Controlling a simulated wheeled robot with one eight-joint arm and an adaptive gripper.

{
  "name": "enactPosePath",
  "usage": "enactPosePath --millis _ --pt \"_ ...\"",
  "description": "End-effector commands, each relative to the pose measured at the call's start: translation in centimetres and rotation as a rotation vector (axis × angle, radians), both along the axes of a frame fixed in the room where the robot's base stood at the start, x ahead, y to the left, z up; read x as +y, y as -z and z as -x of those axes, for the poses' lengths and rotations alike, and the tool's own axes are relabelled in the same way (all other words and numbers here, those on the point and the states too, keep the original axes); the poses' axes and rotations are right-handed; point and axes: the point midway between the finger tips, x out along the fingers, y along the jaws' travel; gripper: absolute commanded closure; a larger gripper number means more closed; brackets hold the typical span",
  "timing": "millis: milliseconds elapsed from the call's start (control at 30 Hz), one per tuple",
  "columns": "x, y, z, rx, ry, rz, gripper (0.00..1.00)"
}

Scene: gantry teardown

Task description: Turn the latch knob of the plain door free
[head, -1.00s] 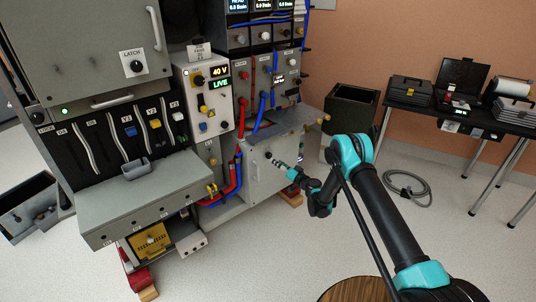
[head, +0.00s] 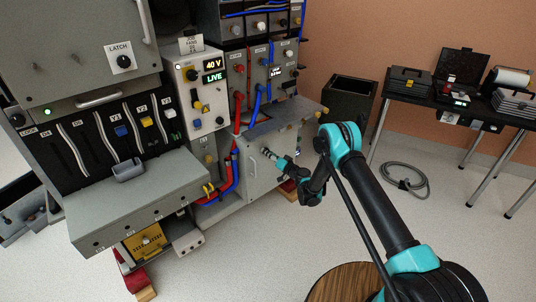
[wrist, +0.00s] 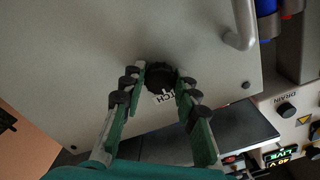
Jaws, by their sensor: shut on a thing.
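The plain door (head: 260,183) is a light grey panel low on the right part of the machine. My gripper (head: 267,153) reaches its upper part in the head view, where the knob itself is too small to make out. In the wrist view, which shows the scene upside down, a round black latch knob (wrist: 160,76) stands on the door (wrist: 75,60). My gripper (wrist: 161,80) has one green finger on each side of the knob and is shut on it. A label ending in "TCH" (wrist: 163,98) is partly hidden beside the knob.
A bar handle (wrist: 240,27) sits on the same door. Red and blue hoses (head: 230,180) run left of it. A panel reading 40 V LIVE (head: 208,90) stands above left. Another door (head: 75,50) has its own LATCH knob (head: 123,62). The floor at right is open, with a coiled hose (head: 405,182).

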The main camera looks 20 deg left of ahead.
Motion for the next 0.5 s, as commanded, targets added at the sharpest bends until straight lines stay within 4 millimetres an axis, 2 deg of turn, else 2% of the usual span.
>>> enactPosePath --millis 67,500 --pt "-0.02 0.00 -0.01 0.000 0.000 0.000 0.99" --pt "-0.01 0.01 0.00 0.088 0.000 -0.047 0.99"
